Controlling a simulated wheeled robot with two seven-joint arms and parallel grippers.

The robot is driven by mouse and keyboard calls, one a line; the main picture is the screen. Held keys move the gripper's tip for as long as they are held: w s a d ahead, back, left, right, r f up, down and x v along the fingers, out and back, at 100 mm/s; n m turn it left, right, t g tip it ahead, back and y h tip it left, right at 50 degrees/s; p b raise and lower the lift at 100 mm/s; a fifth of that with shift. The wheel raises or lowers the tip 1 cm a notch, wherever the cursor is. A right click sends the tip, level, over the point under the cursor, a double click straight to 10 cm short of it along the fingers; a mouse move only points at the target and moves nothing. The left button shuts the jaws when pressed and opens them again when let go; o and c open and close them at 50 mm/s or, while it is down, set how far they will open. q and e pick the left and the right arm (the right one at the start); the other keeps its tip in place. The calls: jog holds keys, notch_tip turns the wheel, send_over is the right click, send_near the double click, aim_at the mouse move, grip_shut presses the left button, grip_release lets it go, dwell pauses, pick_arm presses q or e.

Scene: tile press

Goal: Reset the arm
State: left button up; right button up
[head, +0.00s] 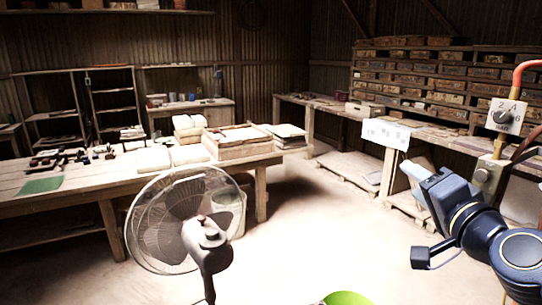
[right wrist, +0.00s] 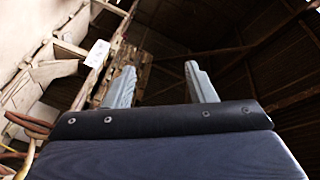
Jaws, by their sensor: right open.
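My right arm comes in from the right in the head view, blue with a yellow ring. Its gripper (head: 418,182) is raised above the floor, with pale grey fingers pointing up and to the left. In the right wrist view the gripper (right wrist: 161,84) shows two grey fingers spread wide apart, with nothing between them. It is open and empty. My left arm and gripper are not in view.
A standing fan (head: 185,225) is in front. A long wooden table (head: 85,197) with boxes, stacks and small tools is on the left. A control box with a dial (head: 505,116) and cables is close to my right arm. The middle floor (head: 330,225) is clear.

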jog(key=s+a+f+n+g, duration=0.1)
jog(key=s+f+n+g, duration=0.2)
jog(key=s+f, duration=0.4)
jog(key=s+a+f+n+g+y, duration=0.1)
jog(key=s+a+f+n+g, duration=0.1)
jog(key=s+f+g, duration=0.3)
jog(key=s+a+f+n+g, duration=0.2)
jog(key=s+f, duration=0.8)
jog(key=f, duration=0.7)
jog(key=shift+s+n+g+y, duration=0.35)
jog(key=shift+n+g, duration=0.45)
jog(key=shift+g, duration=0.3)
